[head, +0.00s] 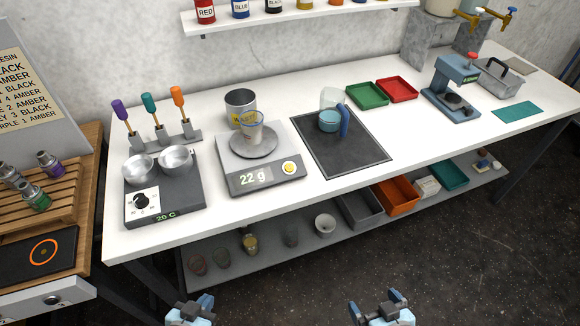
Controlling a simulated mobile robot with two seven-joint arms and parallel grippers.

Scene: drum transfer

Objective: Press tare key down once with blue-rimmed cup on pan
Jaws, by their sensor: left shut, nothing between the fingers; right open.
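The clear blue-rimmed cup (252,131) stands upright on the round metal pan (254,149) of the scale (228,162). The scale's display (252,178) reads 22 g. The round yellow tare key (289,168) is on the scale's front face, right of the display, with nothing touching it. My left gripper (206,300) is shut and empty at the bottom edge, below and in front of the table. My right gripper (383,297) is open and empty at the bottom, right of the left one. Both are well away from the scale.
A grey waste can (238,98) stands behind the cup. Left of the scale is a hot plate (180,197) with two metal bowls. Right of it, a clear jug with a blue handle (344,121) stands on a dark mat (350,158). A white strip of table in front is clear.

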